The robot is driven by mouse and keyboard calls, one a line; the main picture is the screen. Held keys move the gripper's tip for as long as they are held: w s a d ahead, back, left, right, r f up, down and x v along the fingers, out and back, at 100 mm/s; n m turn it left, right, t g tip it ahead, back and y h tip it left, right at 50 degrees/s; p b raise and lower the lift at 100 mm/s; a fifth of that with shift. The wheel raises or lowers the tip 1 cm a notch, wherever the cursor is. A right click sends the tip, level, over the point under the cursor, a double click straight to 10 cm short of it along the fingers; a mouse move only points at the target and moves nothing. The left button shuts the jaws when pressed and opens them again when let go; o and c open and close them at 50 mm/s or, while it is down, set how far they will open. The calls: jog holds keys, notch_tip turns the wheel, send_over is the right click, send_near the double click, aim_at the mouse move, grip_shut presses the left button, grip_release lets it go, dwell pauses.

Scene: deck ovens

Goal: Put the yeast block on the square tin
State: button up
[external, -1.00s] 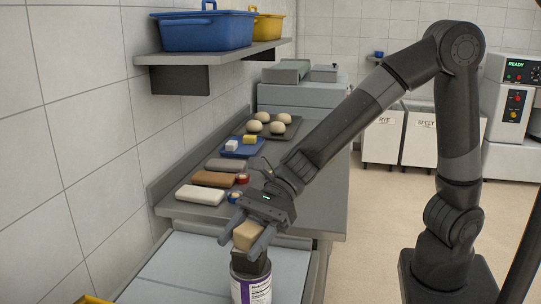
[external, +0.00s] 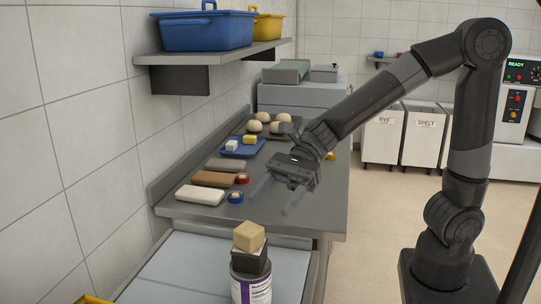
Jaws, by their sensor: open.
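The yeast block (external: 249,236), a small beige cube, rests on top of the dark square tin (external: 250,262). The tin stands on a round can with a white and purple label (external: 252,288). The block looks turned a little relative to the tin, and its underside is hidden. My gripper (external: 273,202) is open and empty. Its fingers are apart from the block, above and behind it over the steel counter.
On the counter (external: 310,214) are several long bars (external: 200,194), a small blue-rimmed round dish (external: 235,197), a red one (external: 242,178), a blue tray (external: 240,150) and dough balls (external: 255,126). A shelf (external: 220,51) with a blue tub (external: 205,32) hangs above on the left.

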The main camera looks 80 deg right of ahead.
jog(key=s+d+n+h, duration=1.2)
jog(key=s+d+n, duration=0.6)
jog(key=n, duration=0.4)
jog(key=shift+r+n+h, duration=0.3)
jog(key=shift+r, duration=0.15)
